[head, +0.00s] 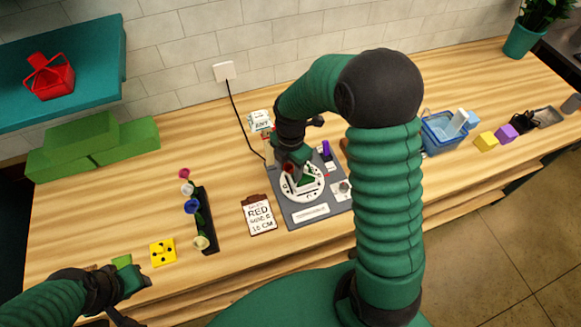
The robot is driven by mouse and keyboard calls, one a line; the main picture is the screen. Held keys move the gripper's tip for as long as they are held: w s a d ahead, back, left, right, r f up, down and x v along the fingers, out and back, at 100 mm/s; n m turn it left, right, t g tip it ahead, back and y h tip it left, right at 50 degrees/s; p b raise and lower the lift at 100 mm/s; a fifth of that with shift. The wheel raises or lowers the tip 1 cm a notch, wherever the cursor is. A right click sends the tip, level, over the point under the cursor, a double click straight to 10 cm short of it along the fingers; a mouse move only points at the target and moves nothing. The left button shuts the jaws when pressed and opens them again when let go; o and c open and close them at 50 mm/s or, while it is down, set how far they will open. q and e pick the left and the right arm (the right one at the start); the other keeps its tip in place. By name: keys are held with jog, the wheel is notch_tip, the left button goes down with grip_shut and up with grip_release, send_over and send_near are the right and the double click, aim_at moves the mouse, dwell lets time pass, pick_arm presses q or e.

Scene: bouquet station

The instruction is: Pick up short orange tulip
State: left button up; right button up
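I cannot make out an orange tulip in the head view. A black flower rack (207,220) stands left of centre, with a pink-red flower (184,173), a white flower (187,188), a blue flower (191,206) and a pale yellow flower (201,242) along it. My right gripper (297,174) is low over the white round dial (303,188) of a grey station board (300,215). A small dark red spot shows beside it; whether it holds anything is unclear. My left gripper (137,300) is at the lower left, its fingers apart and nothing visible between them.
Green boxes (95,145) stand back left. A blue basket (444,132) stands at right. My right arm hides part of the counter.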

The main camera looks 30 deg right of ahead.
jog(key=c, duration=0.5)
jog(key=shift+a+r, duration=0.15)
jog(key=shift+r, duration=0.35)
jog(key=r, duration=0.1)
jog(key=a+r, duration=0.1)
jog(key=r, duration=0.1)
jog(key=a+r+b, duration=0.1)
jog(key=r, duration=0.1)
jog(key=shift+s, duration=0.15)
jog(key=s+a+b, duration=0.1)
jog(key=s, duration=0.3)
jog(key=s+a+b, duration=0.1)
jog(key=s, duration=0.4)
jog(key=s+a, duration=0.1)
jog(key=s, duration=0.3)
jog(key=shift+s+a+r+b, duration=0.2)
jog(key=shift+s+a+b, duration=0.1)
jog(key=shift+s+b, duration=0.1)
